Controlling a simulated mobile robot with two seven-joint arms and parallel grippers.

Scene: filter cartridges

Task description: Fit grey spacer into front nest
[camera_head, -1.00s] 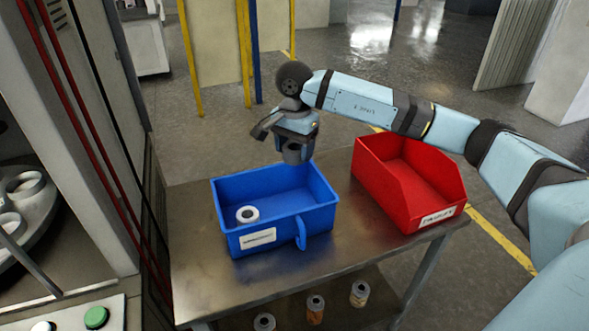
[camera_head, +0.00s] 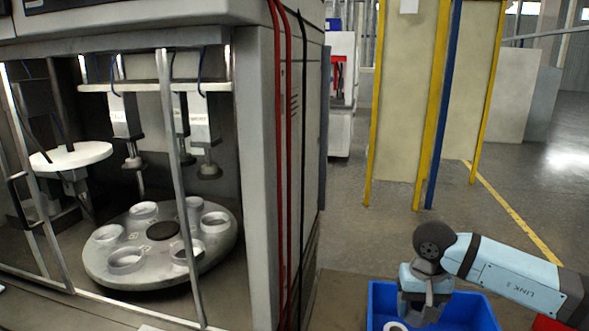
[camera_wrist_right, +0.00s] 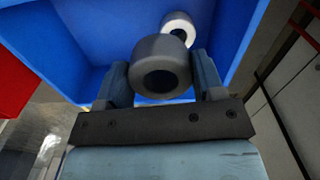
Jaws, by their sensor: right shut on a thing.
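In the right wrist view, a grey ring-shaped spacer (camera_wrist_right: 160,68) with a dark bore sits between the two fingers of my right gripper (camera_wrist_right: 161,80), which is shut on it. In the head view my right gripper (camera_head: 423,306) is over the blue bin (camera_head: 478,308); the spacer is hard to make out there. The round turntable (camera_head: 160,284) inside the machine at the left carries several ring-shaped nests around a dark hub. One nest (camera_head: 126,262) is toward the near side; another (camera_head: 186,252) is to its right. My left gripper is not in view.
A white ring (camera_wrist_right: 179,28) lies in the blue bin. A red bin (camera_wrist_right: 15,75) is beside it. Posts (camera_head: 182,190) stand at the machine opening, and press heads (camera_head: 207,165) hang over the turntable. The machine's side wall (camera_head: 268,160) stands between turntable and bin.

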